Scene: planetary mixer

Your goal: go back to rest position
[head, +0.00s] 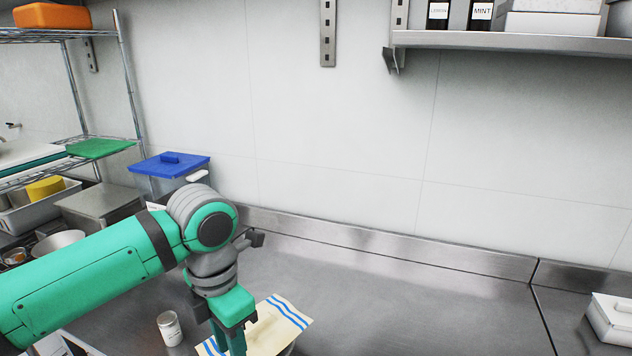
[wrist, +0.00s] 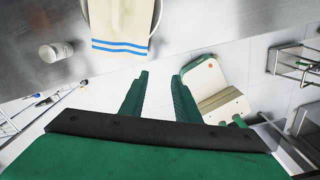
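My gripper (head: 232,340) is green and hangs near the front of the steel counter (head: 400,300), pointing down, at the lower middle of the head view. In the wrist view my gripper (wrist: 160,76) shows two green fingers spread apart, with only pale floor between them. Nothing is held. My arm reaches in from the left over the counter. A cream cloth with blue stripes (head: 284,318) lies beside and partly behind my gripper. In the wrist view the cloth (wrist: 122,22) lies over a round, light-coloured rim. No mixer can be made out.
A small white jar (head: 169,328) stands left of my gripper. A blue-lidded container (head: 170,165) stands behind my arm, near a wire rack (head: 128,75). A white lidded box (head: 610,318) is at right. A wall shelf (head: 510,42) holds bottles. The counter's middle right is clear.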

